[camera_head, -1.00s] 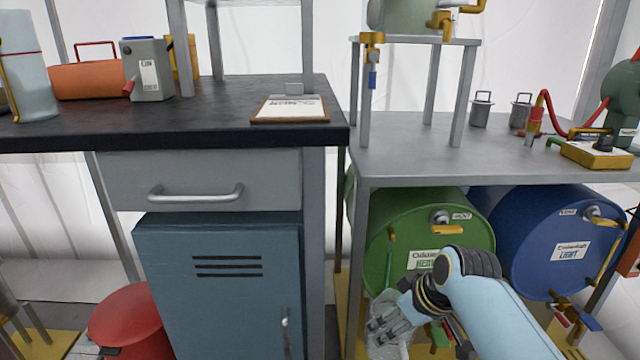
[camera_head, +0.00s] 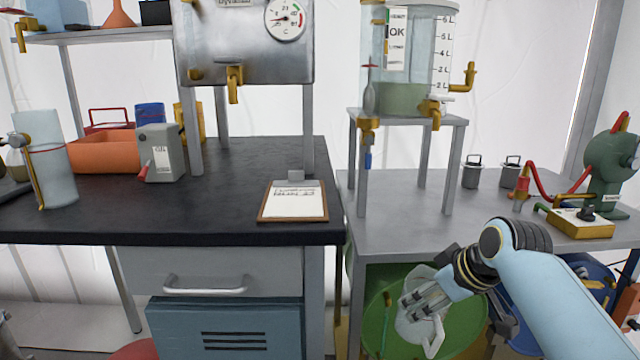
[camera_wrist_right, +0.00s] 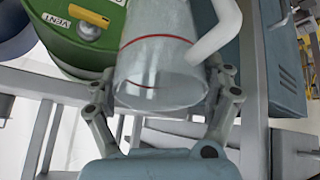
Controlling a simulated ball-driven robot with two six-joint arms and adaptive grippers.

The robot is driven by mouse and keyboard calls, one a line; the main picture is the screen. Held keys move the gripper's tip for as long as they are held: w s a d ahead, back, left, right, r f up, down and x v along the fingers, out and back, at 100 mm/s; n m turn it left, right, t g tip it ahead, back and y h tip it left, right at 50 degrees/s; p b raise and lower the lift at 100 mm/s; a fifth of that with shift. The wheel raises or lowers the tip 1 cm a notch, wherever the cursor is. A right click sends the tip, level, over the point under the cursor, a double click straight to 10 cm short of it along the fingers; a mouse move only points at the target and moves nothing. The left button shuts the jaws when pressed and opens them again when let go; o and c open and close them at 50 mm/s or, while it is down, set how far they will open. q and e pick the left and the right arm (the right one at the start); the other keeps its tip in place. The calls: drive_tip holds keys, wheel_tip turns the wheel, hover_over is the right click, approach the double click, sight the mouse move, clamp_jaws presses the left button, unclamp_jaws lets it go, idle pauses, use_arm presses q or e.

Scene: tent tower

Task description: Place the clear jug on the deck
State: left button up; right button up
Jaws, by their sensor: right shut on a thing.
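The clear jug (camera_head: 413,333) shows in the head view in front of the green drum, below the front edge of the grey metal table. It also shows large in the right wrist view (camera_wrist_right: 160,55), with a red band and a pale handle (camera_wrist_right: 222,28). My right gripper (camera_head: 412,305) is shut on the jug, with a finger on each side of its body. No surface labelled as the deck shows; the grey table top (camera_head: 400,222) and black worktop (camera_head: 140,214) are the broad flat surfaces. My left gripper is not in view.
A stand with a clear graduated tank (camera_head: 412,50) occupies the grey table's back left. Two small metal pots (camera_head: 472,172) and a yellow box (camera_head: 575,222) stand to the right. A clipboard (camera_head: 293,201) lies on the black worktop. The grey table's front middle is bare.

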drive_tip(key=d+r, duration=0.1)
drive_tip(key=r, duration=0.2)
drive_tip(key=d+r, duration=0.1)
drive_tip(key=r, duration=0.3)
drive_tip(key=d+r, duration=0.1)
drive_tip(key=r, duration=0.2)
drive_tip(key=shift+s+r, duration=0.15)
drive_tip(key=shift+r, duration=0.1)
drive_tip(key=s+r+n+y, duration=0.1)
drive_tip(key=s+r+n, duration=0.1)
drive_tip(key=s+r, duration=0.5)
wheel_tip(320, 180, up, 4)
drive_tip(key=shift+s+a, duration=0.4)
drive_tip(key=shift+n+g+y, duration=0.3)
drive_tip(key=shift+n+g, duration=0.2)
drive_tip(key=shift+n, duration=0.1)
drive_tip(key=s, duration=0.2)
drive_tip(key=s+a+r, duration=0.1)
drive_tip(key=s, duration=0.2)
drive_tip(key=s+r, duration=0.1)
drive_tip(key=s, duration=0.2)
drive_tip(key=shift+s+a, duration=0.15)
drive_tip(key=shift+a, duration=0.15)
drive_tip(key=shift+f, duration=0.1)
